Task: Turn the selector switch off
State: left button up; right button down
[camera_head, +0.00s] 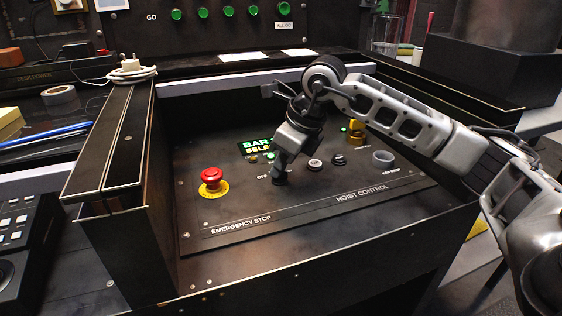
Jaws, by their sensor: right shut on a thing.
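My right gripper (280,172) points down at the control panel (225,215), just right of the "OFF" label. It is shut on the selector switch, a small dark knob (279,181) that shows only in part below the fingers. The gripper hides most of the switch, so I cannot tell which way it is turned. A green-lit display (256,146) reading "BAR" and "SELS" sits just behind and left of the gripper. My left gripper is not in view.
A red emergency stop button (211,176) on a yellow base stands left on the panel. Raised side walls (125,150) border the panel.

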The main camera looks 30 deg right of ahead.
dwell(0.4)
jog(key=c, duration=1.6)
grip_release()
jog(key=shift+o, duration=0.3)
jog(key=shift+r, duration=0.1)
